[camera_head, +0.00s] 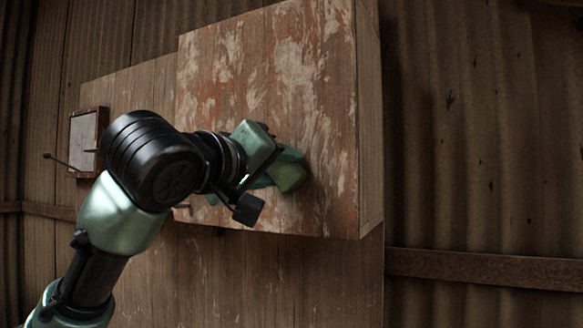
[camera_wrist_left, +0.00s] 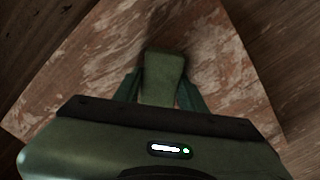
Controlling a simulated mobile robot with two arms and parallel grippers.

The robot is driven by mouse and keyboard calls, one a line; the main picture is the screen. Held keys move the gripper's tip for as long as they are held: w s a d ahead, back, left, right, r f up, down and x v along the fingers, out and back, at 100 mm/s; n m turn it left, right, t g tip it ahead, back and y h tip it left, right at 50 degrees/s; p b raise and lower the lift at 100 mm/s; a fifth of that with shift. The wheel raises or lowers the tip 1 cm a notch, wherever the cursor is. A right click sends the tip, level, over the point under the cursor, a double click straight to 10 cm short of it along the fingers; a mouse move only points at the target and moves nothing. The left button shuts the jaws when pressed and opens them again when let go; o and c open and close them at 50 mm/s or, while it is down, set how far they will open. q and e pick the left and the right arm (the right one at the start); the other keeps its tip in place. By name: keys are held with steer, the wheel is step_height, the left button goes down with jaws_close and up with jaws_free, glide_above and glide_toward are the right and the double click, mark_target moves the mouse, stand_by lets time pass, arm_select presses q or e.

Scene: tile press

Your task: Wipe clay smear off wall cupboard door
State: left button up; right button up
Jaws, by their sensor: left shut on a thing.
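The wall cupboard door (camera_head: 305,75) is weathered brown wood with pale, worn patches; it also fills much of the left wrist view (camera_wrist_left: 210,55). I cannot tell a clay smear apart from these patches. My left gripper (camera_head: 282,168) is at the lower right part of the door, shut on a green block (camera_head: 290,177), perhaps a sponge. In the left wrist view the block (camera_wrist_left: 163,72) sits between the two dark green fingers, its far end at or very near the door. The door behind the block is hidden. My right gripper is not in view.
A small framed panel (camera_head: 85,137) with a thin rod hangs on the wood at the left. A corrugated metal wall (camera_head: 480,130) with a horizontal rail (camera_head: 490,268) is at the right. The space in front of it is clear.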

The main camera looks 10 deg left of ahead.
mark_target(307, 164)
arm_select(q)
steer(key=shift+w+a, duration=1.5)
steer(key=shift+a, duration=2.6)
steer(key=shift+s+d+r, duration=0.1)
steer(key=shift+s+d, duration=0.6)
steer(key=shift+d, duration=1.25)
steer(key=shift+s+d+r, duration=0.1)
steer(key=shift+s+d, duration=0.6)
steer(key=shift+d, duration=1.2)
steer(key=shift+s+d+r, duration=0.1)
steer(key=shift+s+d, duration=0.6)
steer(key=shift+d, duration=1.25)
steer(key=shift+w+a, duration=0.3)
steer(key=shift+a, duration=0.55)
steer(key=shift+w+a, duration=0.35)
steer(key=shift+a, duration=0.55)
steer(key=shift+w+a, duration=0.3)
steer(key=shift+a, duration=0.55)
steer(key=w+a+p, duration=0.1)
steer(key=w+a, duration=0.1)
steer(key=a, duration=0.4)
steer(key=shift+w+a, duration=0.15)
steer(key=shift+b+v, duration=0.95)
steer(key=shift+v, duration=2)
